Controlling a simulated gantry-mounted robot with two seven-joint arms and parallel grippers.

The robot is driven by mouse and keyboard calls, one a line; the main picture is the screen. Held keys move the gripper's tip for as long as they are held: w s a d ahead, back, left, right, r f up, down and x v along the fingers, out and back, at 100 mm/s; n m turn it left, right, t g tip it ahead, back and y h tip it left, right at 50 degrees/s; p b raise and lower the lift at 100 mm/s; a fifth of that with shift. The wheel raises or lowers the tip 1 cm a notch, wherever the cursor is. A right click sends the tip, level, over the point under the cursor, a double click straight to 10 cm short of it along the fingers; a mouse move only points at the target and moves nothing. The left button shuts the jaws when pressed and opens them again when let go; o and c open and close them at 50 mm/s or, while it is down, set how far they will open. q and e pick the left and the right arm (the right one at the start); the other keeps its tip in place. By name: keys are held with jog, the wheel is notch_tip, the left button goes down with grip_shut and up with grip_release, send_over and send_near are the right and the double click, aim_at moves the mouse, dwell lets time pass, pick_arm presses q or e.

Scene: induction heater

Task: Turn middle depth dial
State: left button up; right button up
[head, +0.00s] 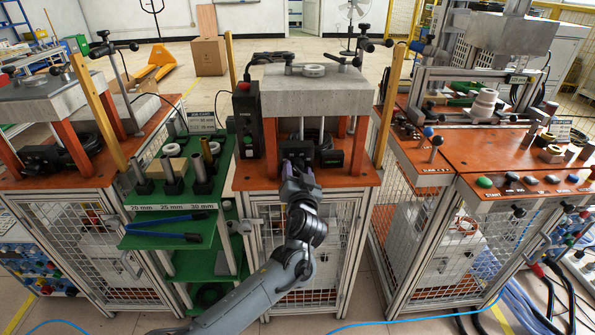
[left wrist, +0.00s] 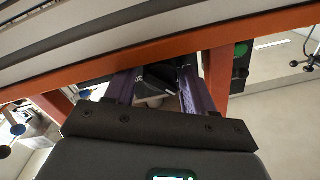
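The middle station has a black dial unit (head: 331,158) on its orange top, under a grey block (head: 315,92). My left gripper (head: 298,168) reaches in from the front, its fingertips close to the black unit. In the left wrist view, the two purple fingers (left wrist: 157,82) stand apart. A black part with pale lettering (left wrist: 155,77) shows between or just beyond them. I cannot tell whether the fingers touch it. The dial itself is mostly hidden by the gripper. My right gripper is not in view.
A black box with a green button (head: 246,118) stands left of the dial unit. Orange posts (head: 270,139) flank the space under the block. A green shelf (head: 180,205) with tubes stands at left; an orange control panel (head: 530,182) is at right.

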pick_arm(q)
jog(key=shift+o, duration=0.7)
